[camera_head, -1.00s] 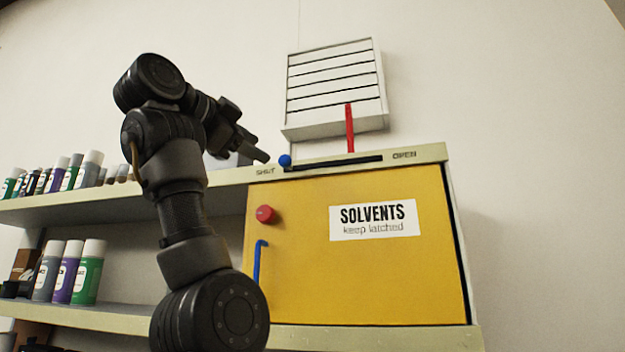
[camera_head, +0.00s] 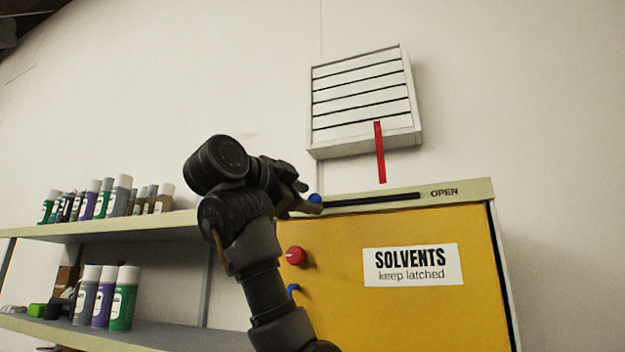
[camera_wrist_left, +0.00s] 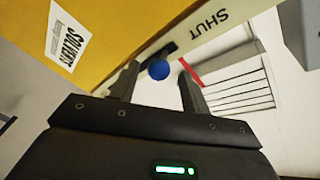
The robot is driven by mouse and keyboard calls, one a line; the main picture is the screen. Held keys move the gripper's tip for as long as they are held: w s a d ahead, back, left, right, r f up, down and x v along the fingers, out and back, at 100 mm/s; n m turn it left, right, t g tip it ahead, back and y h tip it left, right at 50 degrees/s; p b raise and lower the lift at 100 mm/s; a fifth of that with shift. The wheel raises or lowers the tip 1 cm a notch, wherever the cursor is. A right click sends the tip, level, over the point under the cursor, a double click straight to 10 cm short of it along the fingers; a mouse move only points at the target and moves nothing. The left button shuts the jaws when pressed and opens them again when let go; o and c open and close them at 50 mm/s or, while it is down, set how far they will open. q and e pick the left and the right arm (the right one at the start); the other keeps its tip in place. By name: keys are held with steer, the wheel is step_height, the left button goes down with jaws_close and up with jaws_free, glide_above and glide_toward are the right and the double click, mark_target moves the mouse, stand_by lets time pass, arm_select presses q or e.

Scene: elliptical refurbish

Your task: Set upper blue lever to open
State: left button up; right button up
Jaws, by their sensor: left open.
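The upper blue lever's round knob (camera_head: 315,200) stands at the left end of the dark slot (camera_head: 375,201) along the cabinet's top edge. In the left wrist view the blue knob (camera_wrist_left: 159,71) shows by the end of the slot marked SHUT. My left gripper (camera_head: 307,200) is open at the knob and partly hides it. In the wrist view the knob appears between the two fingertips (camera_wrist_left: 158,78); I cannot tell whether either finger touches it. The OPEN label (camera_head: 444,192) is at the slot's right end. My right gripper is not in view.
The yellow cabinet door (camera_head: 420,320) has a red knob (camera_head: 296,256) and a lower blue handle (camera_head: 293,289), mostly hidden by my arm. A red strip (camera_head: 380,150) hangs below a white vent (camera_head: 365,95) above the slot. Shelves with several bottles (camera_head: 122,195) are at left.

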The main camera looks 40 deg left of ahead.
mark_target(309, 198)
arm_select(q)
steer(key=w, duration=0.3)
steer(key=shift+w+f+p, duration=0.1)
steer(key=shift+p, duration=0.25)
jaws_close()
